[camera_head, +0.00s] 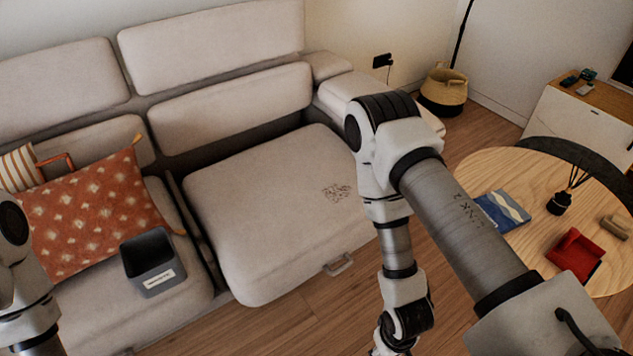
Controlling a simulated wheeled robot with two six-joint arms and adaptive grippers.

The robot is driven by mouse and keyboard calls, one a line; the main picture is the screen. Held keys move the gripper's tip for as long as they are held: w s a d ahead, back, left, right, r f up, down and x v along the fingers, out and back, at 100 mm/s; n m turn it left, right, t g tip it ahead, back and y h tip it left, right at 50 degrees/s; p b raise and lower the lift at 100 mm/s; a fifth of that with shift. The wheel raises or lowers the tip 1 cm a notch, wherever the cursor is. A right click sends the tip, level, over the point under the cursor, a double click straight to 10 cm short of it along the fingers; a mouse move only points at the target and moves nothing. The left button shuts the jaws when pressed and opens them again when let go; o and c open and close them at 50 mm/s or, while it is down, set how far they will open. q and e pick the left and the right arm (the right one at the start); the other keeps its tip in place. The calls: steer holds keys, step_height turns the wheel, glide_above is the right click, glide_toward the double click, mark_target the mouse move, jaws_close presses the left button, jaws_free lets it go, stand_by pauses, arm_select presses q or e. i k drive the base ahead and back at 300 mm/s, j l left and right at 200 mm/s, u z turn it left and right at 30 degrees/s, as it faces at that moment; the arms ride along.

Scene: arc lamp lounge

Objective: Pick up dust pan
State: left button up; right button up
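A red object that looks like the dust pan (575,254) lies on the round wooden table (470,178) at the right of the head view. My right arm crosses the middle and right of the view, in front of part of the table, and its wrist points down to the bottom edge. My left arm shows only at the left edge. Neither gripper shows in the view, so I cannot see whether they hold anything.
A dark mess (337,192) lies on the sofa seat (265,215). A grey labelled bin (155,270) and an orange cushion (90,215) are on the sofa's left. A blue book (502,210), a diffuser (560,202) and a tan object (614,227) share the table.

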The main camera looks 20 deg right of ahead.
mark_target(575, 252)
steer(key=z, duration=2.45)
steer(key=u, duration=0.4)
steer(key=i+l+u, duration=0.45)
steer(key=l, duration=0.2)
steer(key=l+u, duration=0.25)
steer(key=i+l+u, duration=0.2)
steer(key=l, duration=0.25)
steer(key=l+u, duration=0.25)
steer(key=l, duration=0.15)
steer(key=i+l, duration=0.15)
steer(key=l, duration=0.35)
steer(key=i+l, duration=0.1)
steer(key=l, duration=0.35)
steer(key=i+l+u, duration=0.1)
steer(key=l, duration=0.4)
steer(key=i+l, duration=0.15)
steer(key=l, duration=0.35)
steer(key=i+l, duration=0.1)
steer(key=l, duration=0.35)
steer(key=i+l, duration=0.15)
steer(key=l, duration=0.35)
steer(key=u, duration=0.05)
